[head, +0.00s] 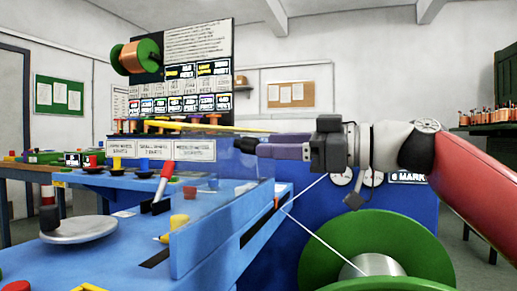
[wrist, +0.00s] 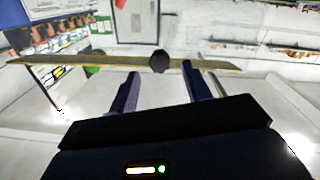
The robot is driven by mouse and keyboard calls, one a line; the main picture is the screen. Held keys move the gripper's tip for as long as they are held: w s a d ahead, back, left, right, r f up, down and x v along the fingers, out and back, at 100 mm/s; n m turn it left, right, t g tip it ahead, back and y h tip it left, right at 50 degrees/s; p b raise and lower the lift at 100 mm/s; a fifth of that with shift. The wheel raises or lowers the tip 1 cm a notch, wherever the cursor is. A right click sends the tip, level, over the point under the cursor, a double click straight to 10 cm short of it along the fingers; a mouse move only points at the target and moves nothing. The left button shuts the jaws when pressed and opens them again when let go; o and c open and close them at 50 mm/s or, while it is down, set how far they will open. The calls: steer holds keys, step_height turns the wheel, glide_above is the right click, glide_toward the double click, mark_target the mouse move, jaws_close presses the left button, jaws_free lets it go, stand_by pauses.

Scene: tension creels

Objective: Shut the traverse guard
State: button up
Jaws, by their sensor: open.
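A long yellow bar (head: 205,126) with a dark round knob (head: 245,145) stands raised over the blue machine; it looks like the edge of the traverse guard. In the wrist view the bar (wrist: 90,61) runs across the picture, with the knob (wrist: 158,62) near its middle. In the wrist view my gripper (wrist: 158,80) is open, and the knob appears between and just beyond the fingertips. I cannot tell whether they touch it.
The blue machine bed (head: 100,250) fills the lower left, with a grey disc (head: 78,230), a red-handled lever (head: 164,182) and coloured knobs. A green spool (head: 410,240) with a taut wire stands below my arm. A sign board (head: 198,75) rises behind.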

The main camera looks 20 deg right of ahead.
mark_target(243, 162)
steer(key=shift+x, duration=1.9)
